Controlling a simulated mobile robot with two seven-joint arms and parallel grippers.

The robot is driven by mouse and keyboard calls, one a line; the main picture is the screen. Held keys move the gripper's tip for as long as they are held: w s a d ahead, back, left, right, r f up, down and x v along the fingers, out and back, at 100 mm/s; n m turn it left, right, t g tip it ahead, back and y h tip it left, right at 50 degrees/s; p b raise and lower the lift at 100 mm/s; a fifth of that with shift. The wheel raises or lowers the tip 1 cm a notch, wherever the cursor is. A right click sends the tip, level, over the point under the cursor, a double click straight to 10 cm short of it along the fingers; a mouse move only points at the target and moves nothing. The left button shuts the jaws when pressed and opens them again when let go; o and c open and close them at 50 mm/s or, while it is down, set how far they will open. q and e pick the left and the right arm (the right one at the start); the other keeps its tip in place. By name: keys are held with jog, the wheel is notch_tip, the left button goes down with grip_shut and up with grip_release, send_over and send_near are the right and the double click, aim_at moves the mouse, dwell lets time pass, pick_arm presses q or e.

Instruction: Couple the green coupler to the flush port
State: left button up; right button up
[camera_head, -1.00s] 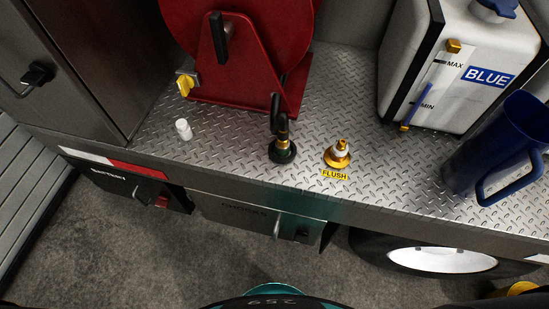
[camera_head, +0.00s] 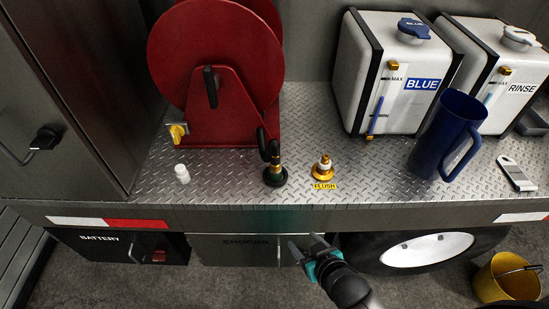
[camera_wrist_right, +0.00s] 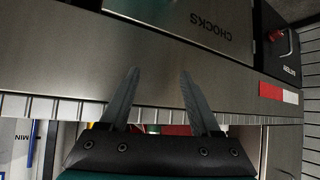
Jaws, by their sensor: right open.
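My right gripper (camera_head: 304,243) is open and empty, in front of and below the deck edge, under the port. Its spread fingers (camera_wrist_right: 158,95) show in the right wrist view against the deck's front face. My left gripper is not in view.
The red hose reel (camera_head: 215,60) stands behind. A small white cap (camera_head: 182,174) lies left. The blue jug (camera_head: 445,135), BLUE tank (camera_head: 385,80) and RINSE tank (camera_head: 505,65) stand right. A yellow bucket (camera_head: 495,280) is on the ground. The deck's front strip is mostly clear.

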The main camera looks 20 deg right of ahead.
jog(key=w+a+r+t+p, duration=0.1)
jog(key=w+r+t+p, duration=0.2)
jog(key=r, duration=1.4)
jog(key=b, duration=0.2)
send_near(277, 165)
jog(key=x, duration=0.5)
jog(key=shift+w+f, duration=0.25)
jog(key=shift+f, duration=0.25)
jog(key=shift+y, duration=0.3)
jog(key=shift+r+b+x, duration=0.1)
jog(key=shift+b+x, duration=0.15)
jog(key=shift+x, duration=1.15)
jog(key=shift+r+b+x, duration=0.15)
jog(key=shift+b+x, duration=0.05)
jog(key=shift+x, duration=1.15)
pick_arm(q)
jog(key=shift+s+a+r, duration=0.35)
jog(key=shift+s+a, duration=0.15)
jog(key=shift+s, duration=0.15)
pick_arm(e)
jog(key=shift+w, duration=0.15)
jog(key=shift+d, duration=0.1)
grip_shut()
